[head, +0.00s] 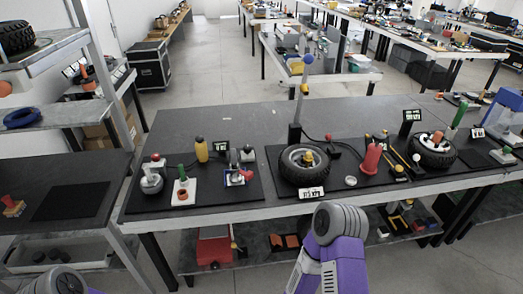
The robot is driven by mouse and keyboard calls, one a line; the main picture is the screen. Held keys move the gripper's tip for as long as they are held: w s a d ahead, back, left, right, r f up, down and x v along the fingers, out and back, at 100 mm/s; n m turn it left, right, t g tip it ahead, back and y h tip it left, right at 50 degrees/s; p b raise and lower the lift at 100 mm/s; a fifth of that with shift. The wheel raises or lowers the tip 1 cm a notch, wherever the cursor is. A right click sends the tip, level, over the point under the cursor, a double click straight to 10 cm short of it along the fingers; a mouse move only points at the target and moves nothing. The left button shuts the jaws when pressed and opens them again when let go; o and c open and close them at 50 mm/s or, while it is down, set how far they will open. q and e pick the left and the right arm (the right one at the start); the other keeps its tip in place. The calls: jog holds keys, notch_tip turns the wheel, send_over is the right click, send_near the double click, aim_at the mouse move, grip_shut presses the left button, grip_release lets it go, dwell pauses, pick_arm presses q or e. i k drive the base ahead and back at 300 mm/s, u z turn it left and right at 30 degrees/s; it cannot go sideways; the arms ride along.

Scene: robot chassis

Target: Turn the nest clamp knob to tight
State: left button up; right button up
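A black mat (200,206) lies on the left part of the long workbench. On it stand a grey round fixture with a red top (152,181), a white plate with a green peg and an orange ring (183,192), and a small grey and white fixture with a red part (236,177). A small dark-based piece with a pale knob (247,153) stands behind that fixture. Which one is the nest clamp knob, and how it is turned, I cannot tell at this size. My purple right arm rises at bottom centre, and part of my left arm shows at bottom left. Neither gripper shows.
Right of this mat are a wheel (288,177) with a tall post behind, a red cone-shaped item (371,160) and another wheel (444,157). A yellow bottle (201,149) stands at the mat's back. A shelf rack (100,90) is at left. The bench's back left is clear.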

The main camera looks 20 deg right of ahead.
aim_at(247, 149)
jog(key=z, duration=1.95)
jog(key=i, duration=1.5)
jog(key=u, duration=1.25)
